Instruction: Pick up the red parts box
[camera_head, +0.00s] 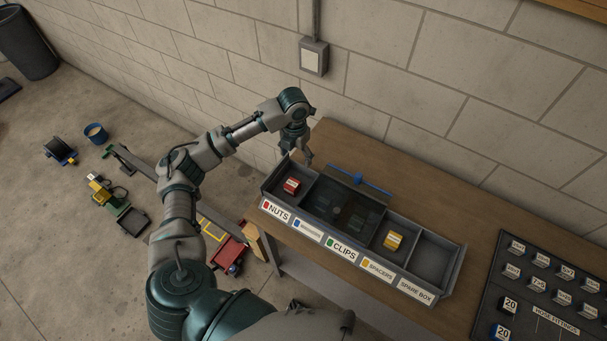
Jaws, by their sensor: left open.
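The red parts box (292,186) sits in the leftmost compartment of the grey divided tray (452,275), behind the NUTS label. My left gripper (309,160) is open and empty at the tray's back left corner. It is behind and a little right of the red box, apart from it in the picture. Its exact height above the tray is hard to tell. My right gripper is out of view.
A yellow box (392,241) sits in the SPACERS compartment. A dark see-through cover with a blue handle (358,180) lies over the middle compartments. A black hose fittings board (545,285) is at the right. A block wall stands close behind the bench (480,225).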

